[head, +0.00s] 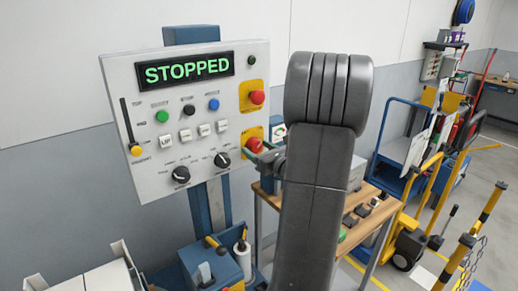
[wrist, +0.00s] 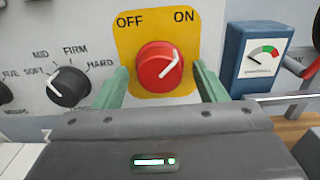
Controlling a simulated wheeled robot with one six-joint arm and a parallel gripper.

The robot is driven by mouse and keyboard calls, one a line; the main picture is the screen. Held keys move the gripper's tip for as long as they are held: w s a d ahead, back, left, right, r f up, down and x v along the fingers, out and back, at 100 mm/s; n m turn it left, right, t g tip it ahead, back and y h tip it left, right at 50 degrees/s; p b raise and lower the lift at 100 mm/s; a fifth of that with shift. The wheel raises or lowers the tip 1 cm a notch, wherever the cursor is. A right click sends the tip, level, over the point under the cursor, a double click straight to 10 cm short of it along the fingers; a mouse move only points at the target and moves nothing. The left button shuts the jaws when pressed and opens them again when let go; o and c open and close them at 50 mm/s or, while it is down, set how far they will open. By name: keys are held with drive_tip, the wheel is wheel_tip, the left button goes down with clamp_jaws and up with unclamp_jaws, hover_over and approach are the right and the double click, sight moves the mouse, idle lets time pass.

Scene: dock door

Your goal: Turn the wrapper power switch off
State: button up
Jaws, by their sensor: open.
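The power switch is a red round knob (wrist: 159,68) on a yellow plate marked OFF on the left and ON on the right. Its white pointer line tilts up to the right, towards ON. In the head view the red knob (head: 253,145) sits at the lower right of the grey control panel (head: 150,191). My gripper (wrist: 162,84) is open, its green fingers on the left and right of the knob, with a visible gap on each side. In the head view my gripper (head: 264,152) is beside the knob, partly hidden behind my arm.
The panel display (head: 186,69) reads STOPPED. A red mushroom button (head: 257,97) is above the switch. In the wrist view a black dial (wrist: 68,87) is to the left and a blue gauge box (wrist: 262,58) to the right. A wooden bench (head: 355,232) stands behind my arm.

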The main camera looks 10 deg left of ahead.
drive_tip(key=c, duration=1)
